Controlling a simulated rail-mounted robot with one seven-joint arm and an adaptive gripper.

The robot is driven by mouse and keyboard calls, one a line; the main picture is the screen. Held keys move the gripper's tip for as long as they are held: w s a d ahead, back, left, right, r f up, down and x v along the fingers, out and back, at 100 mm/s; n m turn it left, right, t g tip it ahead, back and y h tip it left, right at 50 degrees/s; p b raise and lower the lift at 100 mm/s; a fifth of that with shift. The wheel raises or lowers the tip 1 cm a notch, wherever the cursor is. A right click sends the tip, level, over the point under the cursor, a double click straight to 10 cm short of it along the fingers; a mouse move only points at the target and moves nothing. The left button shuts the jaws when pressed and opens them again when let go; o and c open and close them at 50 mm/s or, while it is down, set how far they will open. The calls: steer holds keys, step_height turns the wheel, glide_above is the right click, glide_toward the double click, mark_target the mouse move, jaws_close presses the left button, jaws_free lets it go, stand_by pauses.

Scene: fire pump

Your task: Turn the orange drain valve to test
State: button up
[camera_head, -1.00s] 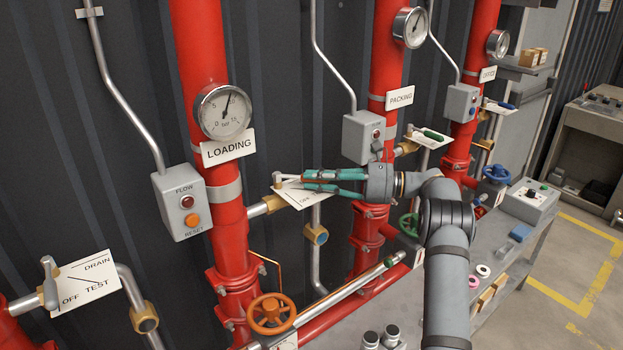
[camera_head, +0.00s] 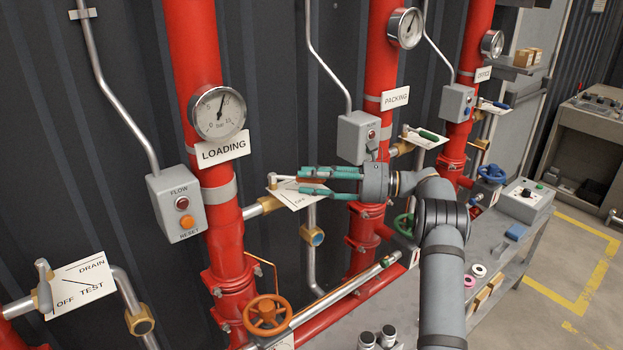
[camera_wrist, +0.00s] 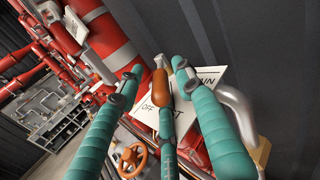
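The orange-gripped drain valve lever shows in the wrist view (camera_wrist: 160,83), above a white card (camera_wrist: 209,77) on which "OFF" and parts of other words can be read. In the head view the lever (camera_head: 284,178) reaches right from its pivot on the brass fitting beside the LOADING riser, and the card (camera_head: 293,198) sits under it. My gripper (camera_head: 302,181) has teal fingers on either side of the orange grip. In the wrist view the fingers are spread, with visible gaps beside the grip. Contact with the lever cannot be made out.
The red LOADING pipe (camera_head: 226,257) with its gauge (camera_head: 218,113) stands left of my gripper. An orange handwheel (camera_head: 267,315) is below. The PACKING pipe (camera_head: 362,243) is close behind my gripper. Another drain card (camera_head: 80,284) with a bare metal lever is at far left.

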steer(key=shift+d, duration=0.1)
steer(key=v, duration=1.2)
steer(key=x, duration=1.2)
steer(key=shift+f, duration=0.1)
steer(key=shift+s+a, duration=0.15)
steer(key=shift+a, duration=0.05)
steer(key=shift+d, duration=0.15)
